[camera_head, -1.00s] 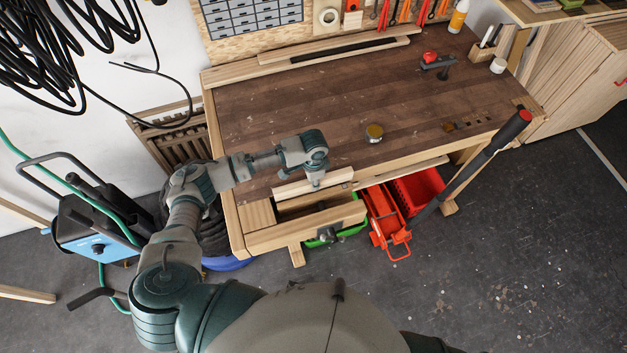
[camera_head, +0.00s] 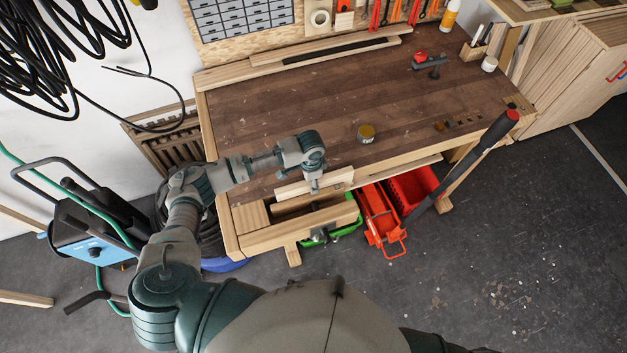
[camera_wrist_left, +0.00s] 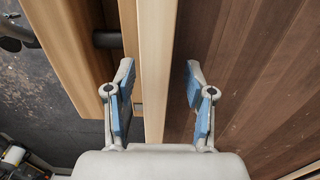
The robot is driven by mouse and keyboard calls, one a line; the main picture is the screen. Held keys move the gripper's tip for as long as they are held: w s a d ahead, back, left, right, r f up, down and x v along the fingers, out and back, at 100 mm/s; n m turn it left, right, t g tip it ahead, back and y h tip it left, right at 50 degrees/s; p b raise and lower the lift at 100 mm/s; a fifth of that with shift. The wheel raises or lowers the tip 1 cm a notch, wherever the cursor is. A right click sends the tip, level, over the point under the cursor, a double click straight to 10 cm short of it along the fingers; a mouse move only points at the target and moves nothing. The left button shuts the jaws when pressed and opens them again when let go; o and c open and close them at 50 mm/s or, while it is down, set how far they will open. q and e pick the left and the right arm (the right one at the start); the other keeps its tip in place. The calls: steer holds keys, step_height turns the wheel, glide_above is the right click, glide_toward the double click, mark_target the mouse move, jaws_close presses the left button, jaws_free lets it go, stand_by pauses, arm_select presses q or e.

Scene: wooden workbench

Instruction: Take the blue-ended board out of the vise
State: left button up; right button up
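The board (camera_head: 340,179) is a pale wooden plank on edge at the bench's front left. It stands at the vise (camera_head: 300,230), between the wooden front jaw and the bench. Its blue end cannot be made out. My left gripper (camera_head: 315,188) points down at the board's middle. In the left wrist view, the fingers of my left gripper (camera_wrist_left: 158,75) are spread, one on each side of the board (camera_wrist_left: 157,40), with visible gaps. The vise's front jaw (camera_wrist_left: 75,50) lies left of the fingers there. My right gripper is out of view.
A small tin (camera_head: 366,133) and a dark tool with a red knob (camera_head: 428,64) stand on the bench top (camera_head: 290,110). Red crates (camera_head: 410,190) lie below the front edge. A long red-tipped handle (camera_head: 465,168) rises at the right. The middle bench top is mostly clear.

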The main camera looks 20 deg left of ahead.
arm_select(q)
steer(key=shift+a, duration=0.15)
step_height(320, 180, up, 12)
steer(key=shift+a, duration=0.25)
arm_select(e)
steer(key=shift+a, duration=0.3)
arm_select(q)
steer(key=shift+w+d+f, duration=0.1)
steer(key=shift+d, duration=0.3)
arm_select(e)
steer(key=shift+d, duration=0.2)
